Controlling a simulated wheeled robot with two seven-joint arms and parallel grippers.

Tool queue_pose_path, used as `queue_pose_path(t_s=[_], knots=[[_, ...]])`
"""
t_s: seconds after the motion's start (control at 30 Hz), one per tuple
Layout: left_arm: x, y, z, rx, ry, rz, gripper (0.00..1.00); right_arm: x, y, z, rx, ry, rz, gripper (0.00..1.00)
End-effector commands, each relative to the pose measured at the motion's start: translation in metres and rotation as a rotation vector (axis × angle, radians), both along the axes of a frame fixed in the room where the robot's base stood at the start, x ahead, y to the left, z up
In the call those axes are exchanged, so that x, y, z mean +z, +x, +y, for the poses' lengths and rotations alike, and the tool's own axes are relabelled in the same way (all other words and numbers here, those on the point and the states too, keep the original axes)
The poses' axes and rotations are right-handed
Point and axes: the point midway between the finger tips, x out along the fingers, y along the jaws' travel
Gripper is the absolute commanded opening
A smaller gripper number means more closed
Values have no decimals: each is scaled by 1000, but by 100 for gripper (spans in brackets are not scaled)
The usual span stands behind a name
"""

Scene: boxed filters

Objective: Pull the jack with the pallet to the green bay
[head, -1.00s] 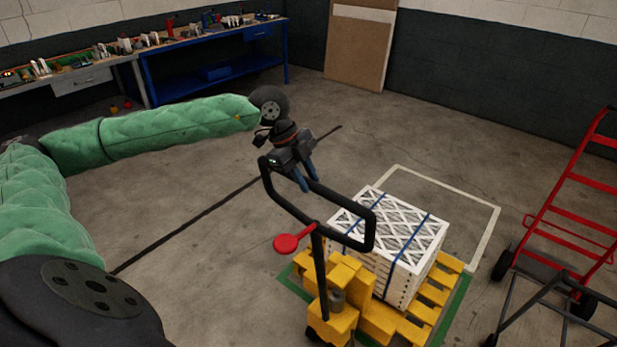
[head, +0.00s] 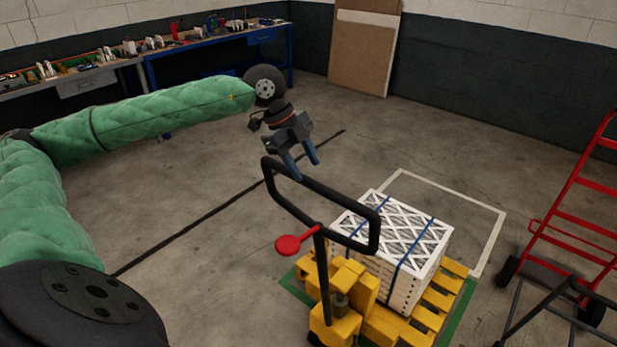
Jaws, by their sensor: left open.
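The jack is yellow with a black looped handle (head: 290,207) and a red lever knob (head: 288,246). It stands at the lower middle. Its yellow body (head: 335,322) is at the near end of the yellow slatted pallet (head: 437,300). White boxed filters (head: 400,238), bound with blue straps, are stacked on the pallet. A green floor outline (head: 459,310) shows around the pallet's edges, the rest hidden beneath. My left gripper (head: 306,171) is open and empty, its blue fingers pointing down above the handle's far bar, apparently clear of it. My right gripper is not in view.
A white floor outline (head: 491,240) lies behind the pallet. A red hand truck (head: 572,215) stands at the right. A cluttered workbench (head: 215,67) and a leaning brown board (head: 362,50) are at the back. The floor left of the jack is clear.

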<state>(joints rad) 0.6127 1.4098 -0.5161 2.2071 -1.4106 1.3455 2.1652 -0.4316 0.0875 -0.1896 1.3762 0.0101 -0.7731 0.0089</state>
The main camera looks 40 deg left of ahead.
Motion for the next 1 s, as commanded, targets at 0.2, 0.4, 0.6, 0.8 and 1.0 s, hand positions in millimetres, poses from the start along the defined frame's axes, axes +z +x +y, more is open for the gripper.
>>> queue_pose_path(t_s=[0.2, 0.4, 0.6, 0.8, 1.0], knots=[[22, -3, 10, 1, 0, -2, 45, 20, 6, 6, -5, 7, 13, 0], [31, -5, 14, 0, 0, 0, 45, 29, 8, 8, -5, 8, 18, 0], [32, -5, 14, 0, -1, 0, 45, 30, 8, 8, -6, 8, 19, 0], [32, -5, 14, 0, 0, 0, 45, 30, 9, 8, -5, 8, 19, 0], [32, -5, 14, 1, 0, 0, 45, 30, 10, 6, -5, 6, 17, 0]])
